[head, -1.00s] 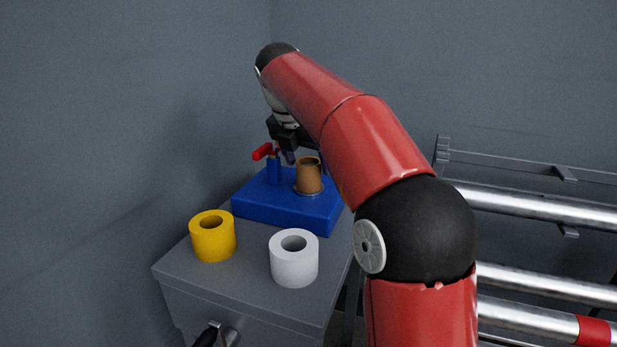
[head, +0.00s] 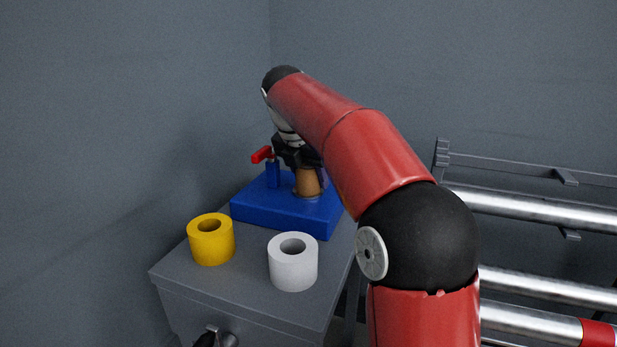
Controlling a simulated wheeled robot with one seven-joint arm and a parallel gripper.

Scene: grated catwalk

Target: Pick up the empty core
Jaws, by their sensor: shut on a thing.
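The empty core (head: 308,184) is a plain brown tube. It stands upright on the blue base (head: 281,217), at the right part of its top. My gripper (head: 306,170) has come down over the core and is shut on its upper part. The gripper and wrist hide the core's top rim, and the fingertips show only partly.
A yellow roll (head: 211,239) and a white roll (head: 293,261) stand on the grey cabinet top (head: 252,279) in front of the base. A red lever (head: 262,154) on a blue post stands left of my gripper. Metal rails (head: 545,210) run at the right. Walls close off the left and back.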

